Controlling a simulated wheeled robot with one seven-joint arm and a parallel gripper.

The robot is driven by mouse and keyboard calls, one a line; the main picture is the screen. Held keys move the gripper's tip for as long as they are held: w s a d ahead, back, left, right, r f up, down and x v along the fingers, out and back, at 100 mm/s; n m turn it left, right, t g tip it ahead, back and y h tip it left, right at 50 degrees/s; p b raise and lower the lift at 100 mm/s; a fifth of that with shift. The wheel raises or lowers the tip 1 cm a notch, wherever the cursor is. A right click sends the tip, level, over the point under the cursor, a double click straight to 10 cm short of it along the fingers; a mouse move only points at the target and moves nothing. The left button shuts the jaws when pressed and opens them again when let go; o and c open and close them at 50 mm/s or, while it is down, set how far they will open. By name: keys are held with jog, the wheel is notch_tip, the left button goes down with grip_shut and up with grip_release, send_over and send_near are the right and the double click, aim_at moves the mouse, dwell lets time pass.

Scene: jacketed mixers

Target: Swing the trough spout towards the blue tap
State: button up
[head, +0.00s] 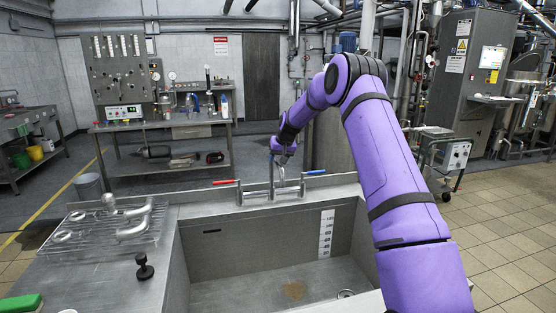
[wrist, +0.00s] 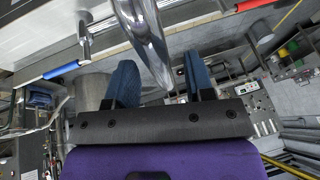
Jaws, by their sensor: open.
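The chrome trough spout (head: 271,178) rises at the back rim of the steel trough (head: 215,262), between the two taps. The red tap (head: 224,182) is to its left and the blue tap (head: 315,172) to its right. My gripper (head: 283,158) is at the spout, its fingers open. In the wrist view the shiny spout (wrist: 145,40) reaches down between the two blue-grey fingers (wrist: 160,82), with gaps at its sides; contact cannot be told. There the blue tap (wrist: 60,71) is at left and the red tap (wrist: 253,5) at right.
A wire rack with metal fittings (head: 132,229) and a black knob-like item (head: 145,267) stand on the drainer left of the trough. A bench with bottles (head: 165,130) is behind. A wheeled instrument cart (head: 445,155) stands at right. The trough basin is mostly empty.

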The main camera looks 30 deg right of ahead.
grip_shut()
jog(key=shift+d, duration=0.1)
jog(key=w+d+n+g+y, duration=0.1)
jog(key=d+n+g+y, duration=0.1)
jog(key=d+n, duration=0.6)
jog(key=shift+n+y, duration=0.4)
jog(key=shift+y, duration=0.2)
dwell(0.4)
grip_release()
